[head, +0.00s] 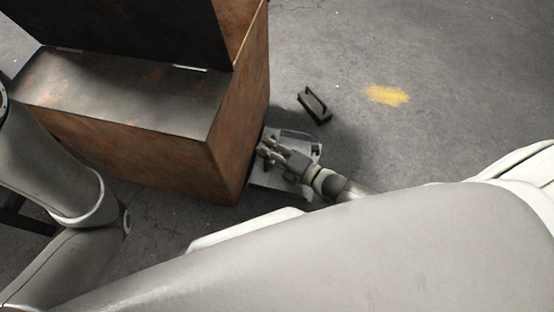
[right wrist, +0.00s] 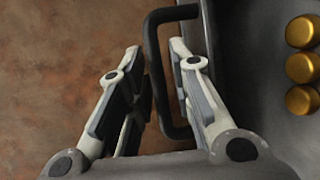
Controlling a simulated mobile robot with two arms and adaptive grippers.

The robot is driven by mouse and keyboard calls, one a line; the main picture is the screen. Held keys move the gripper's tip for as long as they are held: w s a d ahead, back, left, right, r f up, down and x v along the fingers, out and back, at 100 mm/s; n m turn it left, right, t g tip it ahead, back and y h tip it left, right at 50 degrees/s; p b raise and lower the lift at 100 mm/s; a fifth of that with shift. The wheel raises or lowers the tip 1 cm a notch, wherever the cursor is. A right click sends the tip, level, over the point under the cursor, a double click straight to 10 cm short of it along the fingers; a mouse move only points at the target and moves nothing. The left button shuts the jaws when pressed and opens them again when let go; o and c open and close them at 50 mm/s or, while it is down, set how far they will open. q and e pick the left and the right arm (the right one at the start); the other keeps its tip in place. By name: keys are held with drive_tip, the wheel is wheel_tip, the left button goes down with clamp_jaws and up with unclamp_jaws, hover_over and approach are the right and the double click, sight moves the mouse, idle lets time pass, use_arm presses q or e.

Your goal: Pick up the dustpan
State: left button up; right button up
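The dustpan (head: 266,181) is a grey, shallow pan on the floor beside the rusty box, partly hidden under my right gripper in the head view. In the right wrist view the grey pan (right wrist: 240,60) is at the right, with a dark loop handle (right wrist: 152,60) on its left side. My right gripper (head: 264,147) is over the pan. In the wrist view its fingers (right wrist: 155,52) are apart, one on each side of the handle's bar, with gaps showing. My left arm shows at the left of the head view, but its gripper is not visible.
A rusty brown box (head: 238,120) with a dark top stands close to the left of the dustpan. A small dark bracket-like object (head: 315,106) lies on the floor beyond the pan. Gold round pieces (right wrist: 302,68) sit in the pan. The floor at upper right is clear, with a yellow mark (head: 387,95).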

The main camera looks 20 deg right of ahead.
drive_tip(key=shift+c, duration=0.5)
clamp_jaws()
drive_tip(key=shift+r, duration=0.1)
drive_tip(key=shift+w+r, duration=0.1)
